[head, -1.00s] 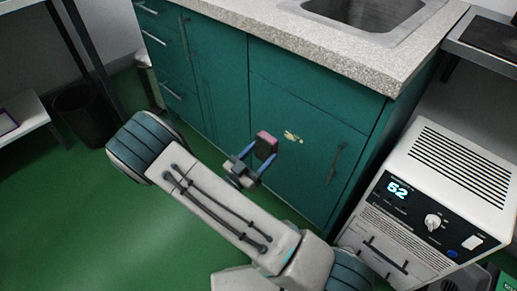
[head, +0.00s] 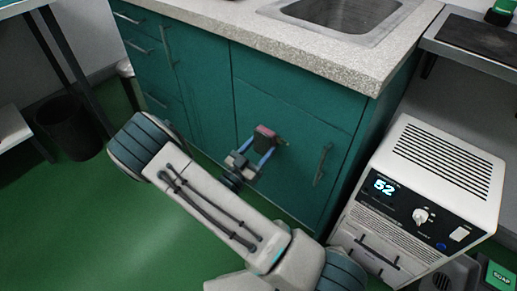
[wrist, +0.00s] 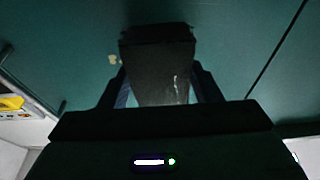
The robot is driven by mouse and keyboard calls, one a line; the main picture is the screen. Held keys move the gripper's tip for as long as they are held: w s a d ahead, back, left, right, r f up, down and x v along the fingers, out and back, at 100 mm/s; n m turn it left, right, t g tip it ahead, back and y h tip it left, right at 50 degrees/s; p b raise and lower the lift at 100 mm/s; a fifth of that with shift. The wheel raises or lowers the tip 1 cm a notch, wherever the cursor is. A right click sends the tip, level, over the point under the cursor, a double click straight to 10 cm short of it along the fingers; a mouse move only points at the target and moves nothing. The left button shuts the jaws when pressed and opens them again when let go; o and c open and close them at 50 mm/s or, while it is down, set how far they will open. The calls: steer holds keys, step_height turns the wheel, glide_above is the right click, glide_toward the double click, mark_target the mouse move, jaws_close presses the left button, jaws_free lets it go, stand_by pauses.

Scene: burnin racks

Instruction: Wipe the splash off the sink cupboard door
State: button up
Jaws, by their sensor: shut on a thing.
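My gripper (head: 264,146) is shut on a sponge (head: 266,132) with a pink top and dark body. The sponge is up against or very close to the teal sink cupboard door (head: 300,120); I cannot tell contact for certain. In the wrist view the sponge (wrist: 157,65) is a dark block between the fingers. A small pale bit of the splash (head: 284,142) shows just right of the sponge. A pale fleck of the splash (wrist: 112,59) also shows beside the sponge in the wrist view. The sponge and gripper may hide more. The door's handle (head: 322,164) is to the right.
A speckled worktop with a sink (head: 345,15) is above the door. A white unit with a display reading 52 (head: 430,175) stands close on the right. A dark bin (head: 70,125) stands at the left. Green floor (head: 90,220) is clear at lower left.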

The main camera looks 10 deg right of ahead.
steer(key=shift+w+d, duration=0.6)
steer(key=shift+d, duration=0.2)
stand_by(0.5)
steer(key=shift+s+d+b, duration=0.15)
steer(key=shift+s+d, duration=0.6)
steer(key=shift+s, duration=0.25)
steer(key=shift+s+d+b, duration=0.15)
steer(key=shift+s+d, duration=0.6)
steer(key=shift+s, duration=0.3)
steer(key=shift+s+d+b, duration=0.15)
steer(key=shift+s+d, duration=0.6)
steer(key=shift+s, duration=0.25)
steer(key=shift+w+a, duration=1.25)
steer(key=shift+w, duration=0.25)
steer(key=shift+w+a, duration=0.5)
steer(key=shift+w, duration=0.3)
steer(key=shift+w+a, duration=0.45)
steer(key=shift+w, duration=0.35)
steer(key=shift+s+a+b, duration=0.15)
steer(key=shift+s+a, duration=0.75)
steer(key=shift+a, duration=0.35)
steer(key=shift+s+a+b, duration=0.15)
steer(key=shift+s+a, duration=0.75)
steer(key=shift+a, duration=0.3)
